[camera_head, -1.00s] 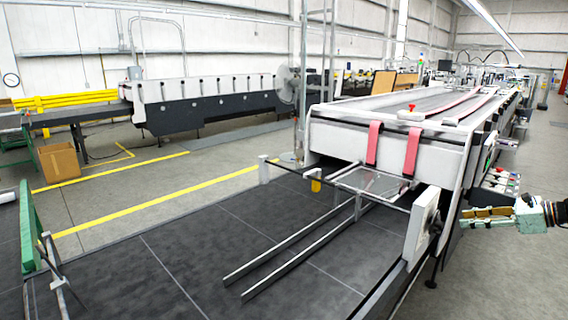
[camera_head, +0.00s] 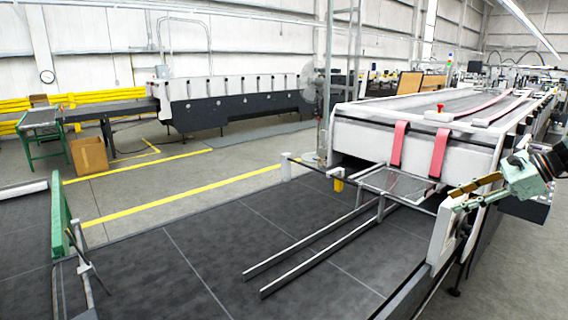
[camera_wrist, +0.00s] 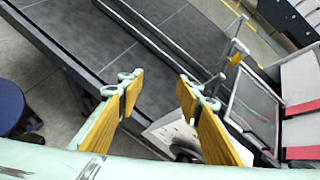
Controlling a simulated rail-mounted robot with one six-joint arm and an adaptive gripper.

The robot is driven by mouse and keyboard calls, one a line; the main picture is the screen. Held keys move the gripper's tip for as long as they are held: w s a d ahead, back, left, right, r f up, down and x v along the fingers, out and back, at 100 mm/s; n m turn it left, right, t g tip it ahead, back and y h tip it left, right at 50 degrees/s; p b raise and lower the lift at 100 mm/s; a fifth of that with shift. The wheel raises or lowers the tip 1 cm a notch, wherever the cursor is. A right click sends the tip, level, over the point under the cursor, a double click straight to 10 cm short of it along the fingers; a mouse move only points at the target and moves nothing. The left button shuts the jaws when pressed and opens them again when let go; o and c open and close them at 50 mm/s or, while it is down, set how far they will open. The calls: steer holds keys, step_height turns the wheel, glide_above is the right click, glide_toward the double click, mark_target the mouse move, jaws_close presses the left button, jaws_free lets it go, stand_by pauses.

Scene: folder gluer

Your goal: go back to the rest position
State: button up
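My gripper (camera_head: 462,199) is at the right of the head view, in front of the white end plate (camera_head: 446,226) at the near corner of the folder gluer. Its pale green fingers with yellow pads point left in the picture. In the wrist view my gripper (camera_wrist: 158,92) is open, with a clear gap between the two yellow pads and nothing held. The folder gluer (camera_head: 350,135), with two red belts hanging over its front, fills the right of the head view. Whether the gripper touches the end plate cannot be told.
A dark platform (camera_head: 200,255) with two metal rails (camera_head: 320,240) lies in front of the machine. A green frame (camera_head: 60,220) stands at left, and a cardboard box (camera_head: 89,156) sits on the floor behind. A dark blue round object (camera_wrist: 10,105) shows at the wrist view's left edge.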

steer(key=s+a+r+n+g+h+b, duration=0.1)
steer(key=s+a+r+n, duration=0.25)
steer(key=s+a, duration=0.5)
steer(key=s+a+r+n+g+h+b, duration=0.1)
steer(key=s+a+r+n, duration=0.4)
steer(key=a, duration=0.7)
steer(key=s+a+r+n+g+h+b, duration=0.1)
steer(key=s+a+r+h, duration=0.1)
steer(key=s+a, duration=0.7)
steer(key=s+a+n+h+b, duration=0.1)
steer(key=s+a+n, duration=0.25)
steer(key=s, duration=0.45)
steer(key=s+a+n+h+b, duration=0.1)
steer(key=s+a+n, duration=0.1)
steer(key=s+a, duration=0.45)
steer(key=s+f+n+h+b, duration=0.1)
steer(key=s+f+n, duration=0.2)
steer(key=s, duration=0.6)
steer(key=s+f+n+t+h, duration=0.1)
steer(key=s+f+n, duration=0.2)
steer(key=s, duration=0.5)
steer(key=shift+s+d+f+b, duration=0.15)
steer(key=shift+s+d+b, duration=0.05)
steer(key=shift+s+b, duration=0.2)
